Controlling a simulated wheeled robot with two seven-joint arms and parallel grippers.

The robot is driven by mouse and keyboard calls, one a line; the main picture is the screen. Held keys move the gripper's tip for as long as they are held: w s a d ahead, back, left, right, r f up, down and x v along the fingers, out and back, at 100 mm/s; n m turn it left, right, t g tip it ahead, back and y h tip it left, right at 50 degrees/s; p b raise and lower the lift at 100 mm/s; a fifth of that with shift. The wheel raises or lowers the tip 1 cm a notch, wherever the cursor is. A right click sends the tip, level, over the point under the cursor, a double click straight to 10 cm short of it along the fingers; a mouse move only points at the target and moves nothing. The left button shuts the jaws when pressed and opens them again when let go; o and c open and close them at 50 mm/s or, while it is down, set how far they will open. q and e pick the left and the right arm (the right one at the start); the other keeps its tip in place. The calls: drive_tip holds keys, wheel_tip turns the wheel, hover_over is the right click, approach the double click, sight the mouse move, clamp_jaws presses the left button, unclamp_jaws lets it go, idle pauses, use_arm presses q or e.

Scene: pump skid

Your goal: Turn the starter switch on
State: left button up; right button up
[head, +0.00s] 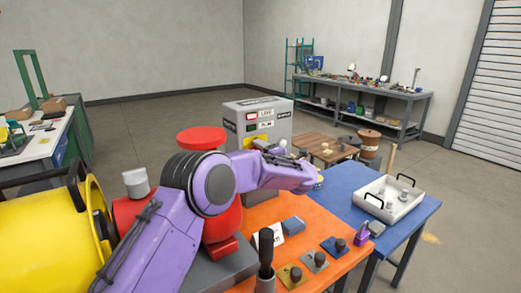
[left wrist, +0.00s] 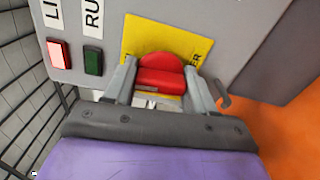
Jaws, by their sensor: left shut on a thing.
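In the left wrist view the red starter switch handle (left wrist: 161,76) sits in front of the yellow plate (left wrist: 140,35). My left gripper (left wrist: 160,88) is shut on this handle, one finger on each side. Beside the plate, the red lamp (left wrist: 59,53) is bright and the green lamp (left wrist: 92,62) is dark. My right gripper is not in view.
The orange table (head: 262,212) holds several small switch-like pieces and a black-handled tool (head: 266,255). A red valve wheel (head: 201,138) and yellow motor (head: 45,235) are close to my left arm. A white tray (head: 388,212) stands on the blue table (head: 345,197).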

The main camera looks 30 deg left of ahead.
use_arm(q)
drive_tip(key=shift+r+m, duration=0.25)
drive_tip(key=shift+m, duration=0.35)
drive_tip(key=o, duration=1)
drive_tip(key=shift+w+d, duration=0.1)
drive_tip(key=shift+o, duration=0.2)
drive_tip(key=shift+f, duration=0.15)
drive_tip(key=shift+d+f, duration=0.15)
drive_tip(key=shift+d, duration=0.15)
drive_tip(key=b+v, duration=0.2)
drive_tip(key=v, duration=0.8)
drive_tip(key=shift+b, duration=0.35)
